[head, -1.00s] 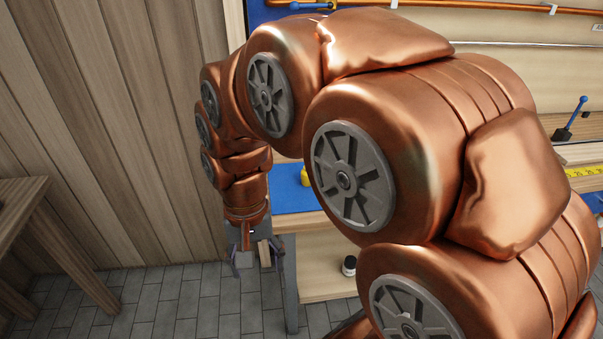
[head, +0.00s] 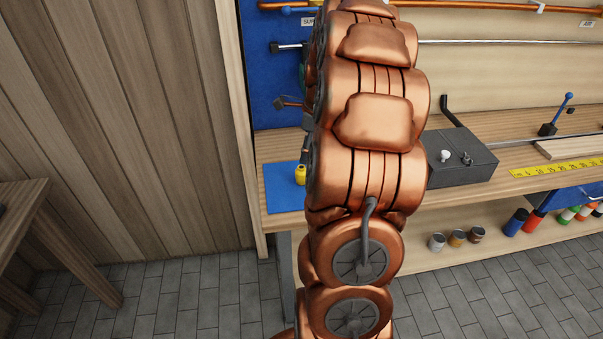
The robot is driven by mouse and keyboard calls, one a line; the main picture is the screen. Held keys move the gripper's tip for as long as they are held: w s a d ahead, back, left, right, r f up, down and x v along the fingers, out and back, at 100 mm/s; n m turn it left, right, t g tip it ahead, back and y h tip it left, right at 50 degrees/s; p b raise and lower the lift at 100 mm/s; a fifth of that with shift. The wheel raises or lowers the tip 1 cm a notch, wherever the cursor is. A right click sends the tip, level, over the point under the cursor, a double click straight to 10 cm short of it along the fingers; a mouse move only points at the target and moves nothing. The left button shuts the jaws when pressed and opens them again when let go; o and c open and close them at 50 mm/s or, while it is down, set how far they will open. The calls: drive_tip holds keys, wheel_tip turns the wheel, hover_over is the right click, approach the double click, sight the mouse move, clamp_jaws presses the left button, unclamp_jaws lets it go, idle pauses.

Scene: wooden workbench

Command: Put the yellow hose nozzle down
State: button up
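A small yellow object (head: 300,175), which looks like the yellow hose nozzle, stands on the blue mat (head: 283,198) at the left end of the workbench. A dark part rises above it, and my copper arm partly covers its right side. My gripper is not in view; the arm's own links hide that region. I cannot see what, if anything, the gripper holds.
A dark grey box (head: 460,160) sits on the workbench (head: 520,152) right of my arm, near a yellow measuring tape (head: 555,168). Several cans (head: 457,238) stand on the lower shelf. A wooden wall (head: 130,120) and side table (head: 40,220) are at left.

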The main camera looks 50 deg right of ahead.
sight(302, 167)
drive_tip(key=shift+w+a+f+p, duration=0.2)
drive_tip(key=shift+f+p, duration=0.1)
drive_tip(key=shift+f, duration=0.95)
drive_tip(key=shift+w+a+f+p, duration=0.25)
drive_tip(key=shift+f+p, duration=0.05)
drive_tip(key=shift+f, duration=0.9)
drive_tip(key=shift+w+a+f+p, duration=0.2)
drive_tip(key=shift+f+p, duration=0.1)
drive_tip(key=shift+f, duration=0.95)
drive_tip(key=shift+c, duration=0.2)
drive_tip(key=shift+r, duration=0.1)
drive_tip(key=c, duration=1.2)
